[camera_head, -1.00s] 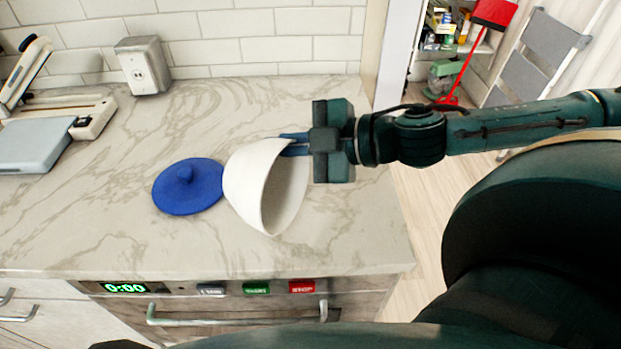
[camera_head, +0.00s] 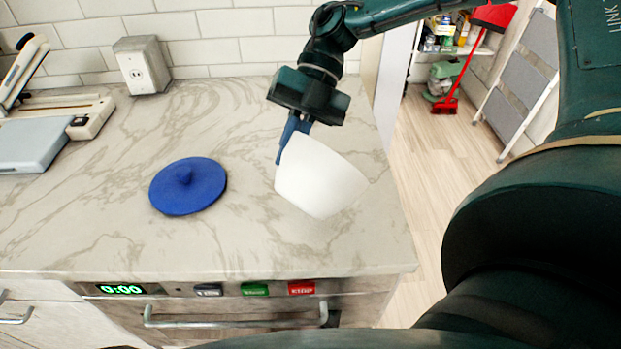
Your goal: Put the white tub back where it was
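The white tub (camera_head: 318,182) is tilted over the right part of the marble counter, its outer side facing me. My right gripper (camera_head: 291,138) is at the tub's upper left rim, with its blue fingers shut on the wall there. The tub's inside is hidden, and I cannot tell how far its lower edge is above the counter. A round blue lid (camera_head: 188,187) with a knob lies flat on the counter to the left of the tub, apart from it. My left gripper is not in view.
A grey scale-like device (camera_head: 50,135) stands at the counter's left, and an outlet box (camera_head: 142,65) stands by the tiled wall. The counter's front edge is above an oven handle (camera_head: 235,318). A folded step ladder (camera_head: 520,75) leans at the right.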

